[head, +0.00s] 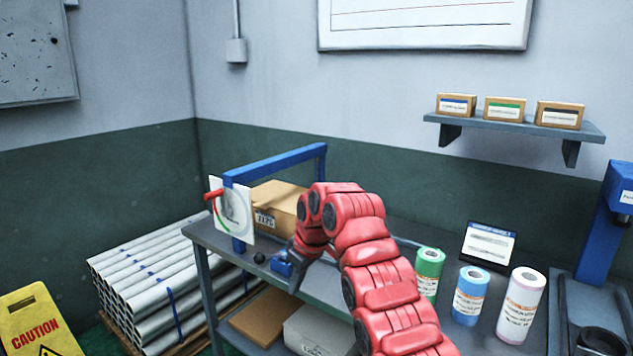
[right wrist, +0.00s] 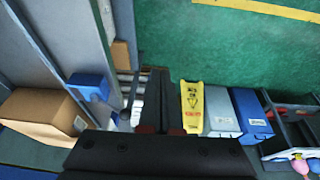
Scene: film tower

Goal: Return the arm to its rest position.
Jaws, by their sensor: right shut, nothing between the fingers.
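My right arm is red and reaches in from the bottom of the head view over the grey workbench (head: 330,285). Its gripper (head: 294,284) points down by the bench's front edge, partly hidden by the wrist. In the right wrist view the two dark fingers of this gripper (right wrist: 152,98) are together with nothing between them. A small blue block (head: 281,264) lies on the bench close beside the gripper; what looks like the same block (right wrist: 90,86) is left of the fingers in the right wrist view. My left gripper is not in view.
A blue frame (head: 276,163) with a dial stands at the bench's left end, beside a cardboard box (head: 275,198). Green (head: 429,266), blue (head: 469,292) and white (head: 521,303) rolls stand right of my arm. Pipes (head: 150,270) and a yellow caution sign (head: 35,322) are left.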

